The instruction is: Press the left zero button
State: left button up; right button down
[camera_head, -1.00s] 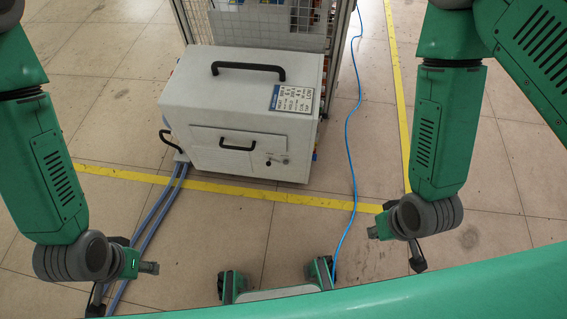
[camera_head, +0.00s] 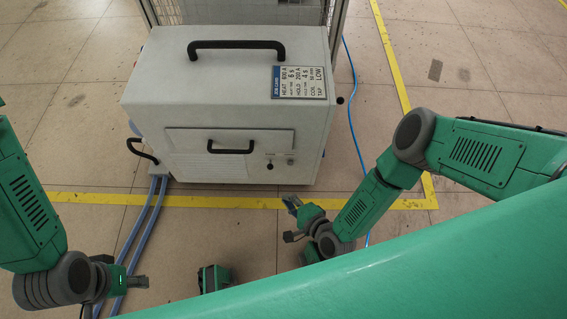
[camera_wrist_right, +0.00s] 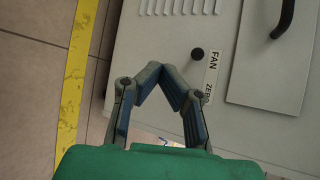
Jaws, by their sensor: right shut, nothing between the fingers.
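The off-white cabinet (camera_head: 230,110) stands ahead in the head view.
A top handle (camera_head: 236,44) and a job card (camera_head: 299,83) are on the cabinet. Blue-grey hoses (camera_head: 147,215) run down its left. A blue cable (camera_head: 352,125) lies on the floor at right. A yellow floor line (camera_head: 90,197) passes in front.

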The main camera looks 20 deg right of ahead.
aim_at(290, 163)
pick_arm(q)
jog(key=shift+d, duration=0.4)
pick_arm(e)
jog(key=w+d, duration=0.3)
jog(key=w, duration=0.5)
jog(key=shift+w+f, duration=0.15)
pick_arm(q)
jog(key=shift+d+r, duration=0.1)
jog(key=shift+d, duration=0.2)
pick_arm(e)
jog(key=shift+d, duration=0.3)
pick_arm(q)
jog(key=shift+a, duration=0.2)
pick_arm(e)
jog(key=shift+a, duration=0.2)
pick_arm(q)
jog(key=shift+d, duration=0.1)
pick_arm(e)
jog(key=shift+d, duration=0.1)
jog(key=shift+w, duration=0.15)
jog(key=shift+w, duration=0.25)
